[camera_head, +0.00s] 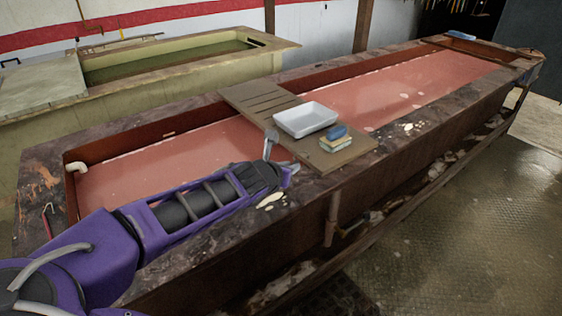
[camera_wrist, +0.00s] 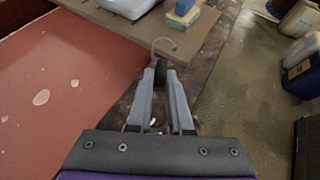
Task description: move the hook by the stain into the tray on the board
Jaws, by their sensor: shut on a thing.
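My gripper (camera_wrist: 161,82) is shut on the hook (camera_wrist: 160,69), with its dark shank between the fingertips and its thin curved end beyond them, near the board's edge in the wrist view. The white tray (camera_head: 305,119) sits empty on the brown board (camera_head: 252,97), which lies across the trough. In the wrist view the tray (camera_wrist: 128,6) is cut by the top edge and the board (camera_wrist: 118,25) is just ahead of the hook. A pale stain (camera_head: 270,201) is on the trough's near rim, beside my gripper in the head view.
A blue and yellow sponge stack (camera_head: 336,140) stands on the board, right of the tray. The long trough (camera_head: 420,85) holds reddish liquid. Another pale stain (camera_head: 412,127) is farther along the rim. A red-handled hook (camera_head: 47,219) lies at the left end. Containers (camera_wrist: 300,70) stand on the floor.

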